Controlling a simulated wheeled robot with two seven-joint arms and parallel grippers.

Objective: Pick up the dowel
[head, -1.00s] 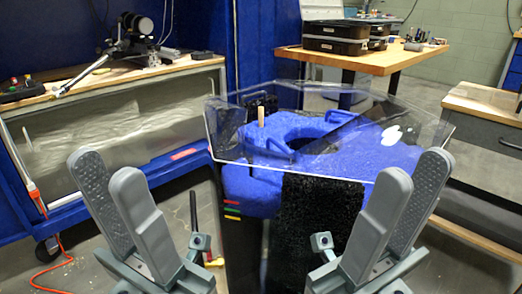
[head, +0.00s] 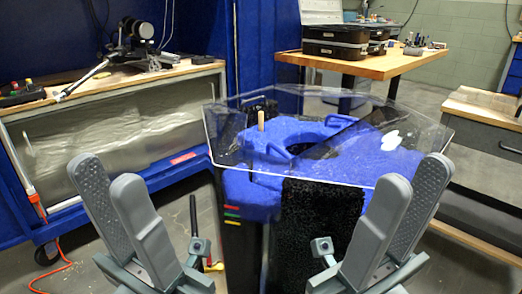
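The dowel (head: 261,120) is a short, light wooden peg. It stands upright toward the left side of the clear-topped blue stand (head: 252,190), left of the dark round opening. My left gripper (head: 106,178) is in front of the stand at the lower left, with its two grey fingers parted and nothing between them. My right gripper (head: 412,180) is at the lower right near the stand's front right corner, also parted and empty. Both are well apart from the dowel and nearer to me.
The clear sheet (head: 230,160) has raised edges around the blue surface. Two white pieces (head: 390,141) lie at its right. A workbench (head: 110,80) with a camera rig is on the left. A wooden table (head: 390,66) with black cases (head: 335,42) stands behind.

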